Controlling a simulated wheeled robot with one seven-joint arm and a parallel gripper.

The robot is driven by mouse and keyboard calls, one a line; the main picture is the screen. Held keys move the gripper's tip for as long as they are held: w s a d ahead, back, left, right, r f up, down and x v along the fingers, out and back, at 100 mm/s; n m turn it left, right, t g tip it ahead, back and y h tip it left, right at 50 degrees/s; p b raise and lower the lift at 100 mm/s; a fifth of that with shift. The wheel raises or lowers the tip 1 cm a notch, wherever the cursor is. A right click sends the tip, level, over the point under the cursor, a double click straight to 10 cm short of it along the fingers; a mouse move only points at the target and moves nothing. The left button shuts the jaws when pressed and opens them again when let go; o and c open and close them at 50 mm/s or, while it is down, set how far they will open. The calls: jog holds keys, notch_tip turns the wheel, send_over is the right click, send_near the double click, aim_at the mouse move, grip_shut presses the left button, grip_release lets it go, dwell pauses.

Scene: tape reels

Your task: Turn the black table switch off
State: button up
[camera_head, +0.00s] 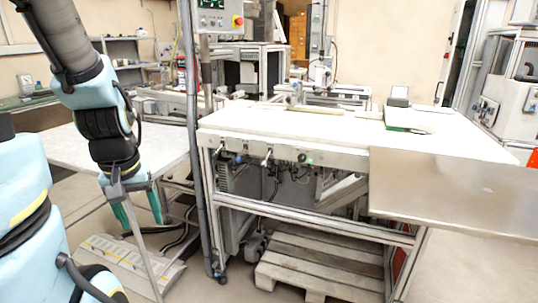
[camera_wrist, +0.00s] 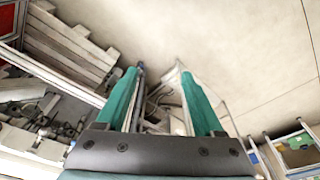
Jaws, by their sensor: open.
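A small black knob (camera_head: 302,158), which looks like the black table switch, sits on the front rail of the white-topped table (camera_head: 270,122). It is too small to tell which way it is set. My gripper (camera_head: 142,208) hangs at the left in the head view, fingers down, well left of the table and lower than its front rail. In the wrist view my gripper (camera_wrist: 159,72) shows two teal fingers spread apart with nothing held between them. I cannot make out the switch in the wrist view.
Other small controls, including a white lever (camera_head: 267,157), share the rail. A grey upright post (camera_head: 193,130) stands between my gripper and the switch. A metal plate (camera_head: 455,187) juts out at the right. A wooden pallet (camera_head: 325,262) lies under the table.

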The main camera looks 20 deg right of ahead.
jog(key=w+d+f+m+t+h+p, duration=0.1)
jog(key=w+d+f+t+h, duration=0.15)
jog(key=w+d, duration=0.7)
jog(key=n+t+h+p, duration=0.2)
jog(key=t+h+p, duration=0.2)
jog(key=t+h, duration=0.55)
send_near(301, 160)
jog(key=shift+g, duration=0.4)
jog(key=p+x, duration=0.1)
jog(key=x, duration=0.1)
jog(key=p+x, duration=0.1)
jog(key=x, duration=0.2)
jog(key=r+p+x, duration=0.1)
jog(key=x, duration=0.1)
jog(key=shift+w+d, duration=0.1)
jog(key=shift+w, duration=0.15)
jog(key=shift+p+x, duration=0.4)
jog(key=shift+x, duration=0.4)
jog(key=shift+f, duration=0.2)
grip_shut()
